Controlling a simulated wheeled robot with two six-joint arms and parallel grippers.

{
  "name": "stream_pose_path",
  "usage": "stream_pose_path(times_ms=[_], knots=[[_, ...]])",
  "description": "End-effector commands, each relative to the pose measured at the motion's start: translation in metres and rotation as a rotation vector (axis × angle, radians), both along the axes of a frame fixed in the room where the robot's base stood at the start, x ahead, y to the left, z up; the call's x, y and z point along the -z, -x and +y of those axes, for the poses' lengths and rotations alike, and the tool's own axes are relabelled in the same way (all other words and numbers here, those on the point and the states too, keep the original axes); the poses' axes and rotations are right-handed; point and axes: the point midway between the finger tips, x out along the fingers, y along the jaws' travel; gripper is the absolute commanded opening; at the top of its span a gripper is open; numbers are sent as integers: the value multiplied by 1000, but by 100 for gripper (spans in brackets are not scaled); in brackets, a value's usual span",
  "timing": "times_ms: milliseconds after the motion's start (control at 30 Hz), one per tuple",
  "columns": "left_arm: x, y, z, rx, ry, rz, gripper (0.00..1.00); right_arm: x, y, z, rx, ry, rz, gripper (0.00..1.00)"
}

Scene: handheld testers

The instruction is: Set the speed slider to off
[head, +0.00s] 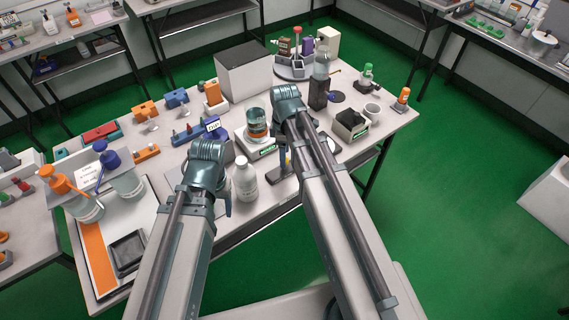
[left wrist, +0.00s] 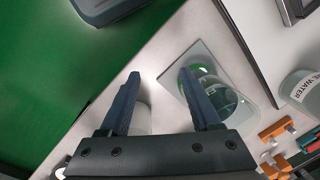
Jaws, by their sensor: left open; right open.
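I cannot make out a speed slider for certain in either view. A white device with a small green display (head: 268,151) stands mid-table and carries a glass beaker of bluish liquid (head: 257,120).
A white bottle (head: 245,181) stands near the front edge, between my arms. A blue device (head: 213,128), a large grey-white box (head: 244,70) and a tall dark bottle (head: 319,88) stand further back. A flat black tray (head: 127,252) lies at left.

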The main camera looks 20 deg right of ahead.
Motion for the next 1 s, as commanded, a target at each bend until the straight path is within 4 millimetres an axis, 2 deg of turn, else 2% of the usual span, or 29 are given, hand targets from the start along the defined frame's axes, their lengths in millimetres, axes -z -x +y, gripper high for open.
stream_pose_path(times_ms=[33,133,467,833,1000], knots=[[11,0,0,0,0,0,64,11,0,0,0,0,0,64],[17,0,0,0,0,0,64,17,0,0,0,0,0,64],[17,0,0,0,0,0,64,17,0,0,0,0,0,64],[17,0,0,0,0,0,64,17,0,0,0,0,0,0],[17,0,0,0,0,0,64,17,0,0,0,0,0,0]])
